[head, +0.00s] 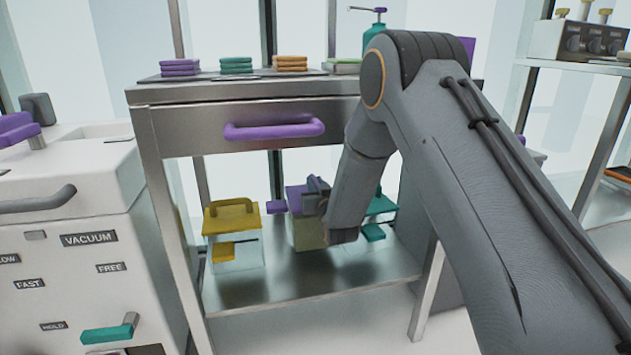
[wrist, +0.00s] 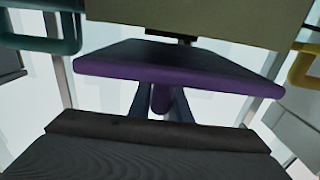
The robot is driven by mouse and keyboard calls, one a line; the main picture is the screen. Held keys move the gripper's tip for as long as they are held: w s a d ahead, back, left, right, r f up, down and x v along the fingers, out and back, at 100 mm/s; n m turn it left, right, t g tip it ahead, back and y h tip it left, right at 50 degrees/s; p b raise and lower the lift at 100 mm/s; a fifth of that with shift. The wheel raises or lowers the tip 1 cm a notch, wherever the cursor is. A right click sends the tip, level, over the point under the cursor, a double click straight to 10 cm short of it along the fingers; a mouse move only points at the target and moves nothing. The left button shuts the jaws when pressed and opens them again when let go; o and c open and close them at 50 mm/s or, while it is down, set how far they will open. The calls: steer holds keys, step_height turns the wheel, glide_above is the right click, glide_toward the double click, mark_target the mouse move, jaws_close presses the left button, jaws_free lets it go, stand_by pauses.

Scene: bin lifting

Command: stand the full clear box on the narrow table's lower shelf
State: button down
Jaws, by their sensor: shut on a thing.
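The full clear box (head: 307,234) has a purple lid and greenish-tan contents. It is upright over the narrow table's lower shelf (head: 290,287), between two other boxes; I cannot tell whether its base touches the shelf. My gripper (head: 317,196) is at the top of this box, partly hidden by my arm. In the wrist view, my gripper (wrist: 162,105) is shut on the box's purple handle, and the tan body (wrist: 200,15) shows at the top edge.
A yellow-lidded box (head: 234,250) stands on the shelf to the left, a teal-lidded box (head: 381,208) to the right, partly behind my arm. Above is a drawer with a purple handle (head: 274,129). A white vacuum machine (head: 75,230) stands left. The shelf's front is bare.

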steer(key=shift+w+f+b, duration=0.1)
steer(key=shift+f+b, duration=0.65)
steer(key=shift+f, duration=1)
steer(key=c, duration=2)
jaws_free()
steer(key=shift+f, duration=0.25)
steer(key=shift+c, duration=0.2)
steer(key=o, duration=0.4)
steer(key=shift+r, duration=0.15)
